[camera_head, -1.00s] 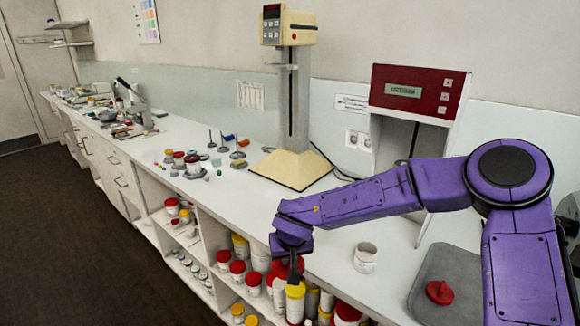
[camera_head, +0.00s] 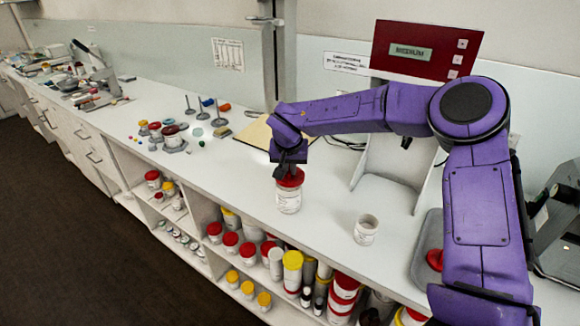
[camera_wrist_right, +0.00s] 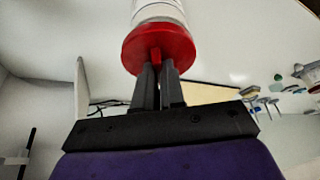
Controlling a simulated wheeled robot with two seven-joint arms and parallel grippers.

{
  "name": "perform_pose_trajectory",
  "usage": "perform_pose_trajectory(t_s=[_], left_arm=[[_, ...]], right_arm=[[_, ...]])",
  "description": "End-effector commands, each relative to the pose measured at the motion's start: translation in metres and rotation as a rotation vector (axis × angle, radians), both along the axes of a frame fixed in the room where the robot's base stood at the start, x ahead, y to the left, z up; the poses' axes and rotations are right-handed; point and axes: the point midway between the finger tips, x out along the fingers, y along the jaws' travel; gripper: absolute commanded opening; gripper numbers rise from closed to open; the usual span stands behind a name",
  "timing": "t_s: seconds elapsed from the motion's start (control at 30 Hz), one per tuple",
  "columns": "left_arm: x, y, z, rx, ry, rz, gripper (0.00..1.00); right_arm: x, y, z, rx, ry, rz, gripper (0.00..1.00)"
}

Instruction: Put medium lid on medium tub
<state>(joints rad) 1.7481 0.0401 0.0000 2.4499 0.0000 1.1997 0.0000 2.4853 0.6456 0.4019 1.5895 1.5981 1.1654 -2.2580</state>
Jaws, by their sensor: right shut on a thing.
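My right gripper (camera_head: 290,168) is shut on the knob of a red lid (camera_head: 291,178). The lid sits on a white tub with a label (camera_head: 289,200), upright at the counter's front part; whether its base touches the counter is unclear. The right wrist view shows the fingers (camera_wrist_right: 158,70) closed on the knob of the red lid (camera_wrist_right: 160,42), with the white tub (camera_wrist_right: 158,12) beyond it. A smaller, open white tub (camera_head: 366,230) stands to the right. Another red lid (camera_head: 434,259) lies further right, partly hidden by my arm. My left gripper is not in view.
A grey tray (camera_head: 421,272) lies under the loose red lid. A red-topped machine (camera_head: 424,50) reading "MEDIUM" stands behind. Shelves below hold several lidded tubs, one yellow-lidded (camera_head: 292,260). Stands and small items (camera_head: 205,118) are on the left. The counter between the two white tubs is clear.

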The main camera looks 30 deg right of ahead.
Motion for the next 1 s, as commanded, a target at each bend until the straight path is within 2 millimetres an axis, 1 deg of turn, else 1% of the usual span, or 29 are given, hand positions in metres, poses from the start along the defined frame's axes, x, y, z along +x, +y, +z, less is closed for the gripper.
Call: perform_pose_trajectory(t_s=[0.1, 0.2, 0.53, 1.0], left_arm=[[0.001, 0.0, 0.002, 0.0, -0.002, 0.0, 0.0], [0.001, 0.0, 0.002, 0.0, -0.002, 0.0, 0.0], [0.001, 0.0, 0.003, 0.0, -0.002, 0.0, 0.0], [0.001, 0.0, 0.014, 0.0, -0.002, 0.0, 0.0]], right_arm=[[0.0, 0.0, -0.011, 0.002, 0.004, 0.0, 0.0], [0.0, -0.001, -0.013, 0.0, 0.002, -0.003, 0.0], [0.0, -0.001, -0.014, 0.001, 0.002, -0.002, 0.0], [0.002, 0.0, -0.016, 0.001, 0.002, -0.001, 0.0]])
